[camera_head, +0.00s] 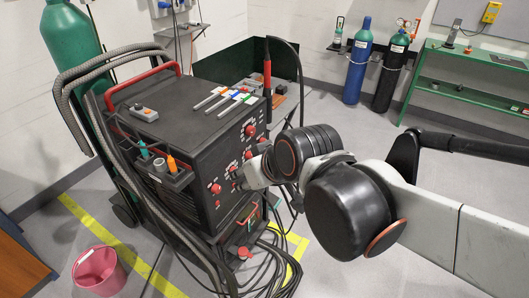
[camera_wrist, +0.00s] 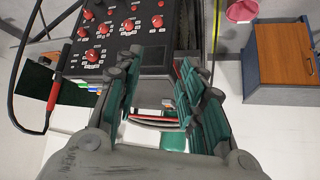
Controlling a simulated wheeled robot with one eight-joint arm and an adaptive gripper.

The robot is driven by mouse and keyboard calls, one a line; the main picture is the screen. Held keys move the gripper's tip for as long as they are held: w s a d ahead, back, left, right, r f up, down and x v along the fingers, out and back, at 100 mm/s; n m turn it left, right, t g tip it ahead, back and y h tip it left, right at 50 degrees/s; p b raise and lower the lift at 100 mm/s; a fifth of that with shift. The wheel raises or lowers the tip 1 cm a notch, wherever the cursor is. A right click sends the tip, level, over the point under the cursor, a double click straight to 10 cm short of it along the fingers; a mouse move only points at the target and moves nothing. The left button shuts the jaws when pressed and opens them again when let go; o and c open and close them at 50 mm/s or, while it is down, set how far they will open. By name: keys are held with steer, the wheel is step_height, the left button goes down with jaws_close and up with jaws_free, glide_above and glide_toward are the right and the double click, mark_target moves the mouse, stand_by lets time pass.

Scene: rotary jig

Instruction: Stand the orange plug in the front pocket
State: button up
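The orange plug (camera_head: 172,164) stands upright in a small dark holder (camera_head: 176,183) on the left side of the black welding machine in the head view. A teal plug (camera_head: 143,150) and a grey ring-shaped piece (camera_head: 159,165) are beside it in the same holder. I cannot tell which pocket is the front one. My gripper (camera_head: 240,178) is in front of the machine's knob panel, apart from the orange plug. In the wrist view, my gripper (camera_wrist: 157,75) has its teal-padded fingers spread with nothing between them.
Cables lie on the floor below the panel. A pink bucket (camera_head: 99,271) stands front left.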

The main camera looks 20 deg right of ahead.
steer(key=s+d+m+g+h, duration=0.1)
steer(key=s+d, duration=0.2)
steer(key=s, duration=0.2)
steer(key=shift+s+d+r, duration=0.2)
steer(key=shift+s+d, duration=0.05)
steer(key=shift+s, duration=0.05)
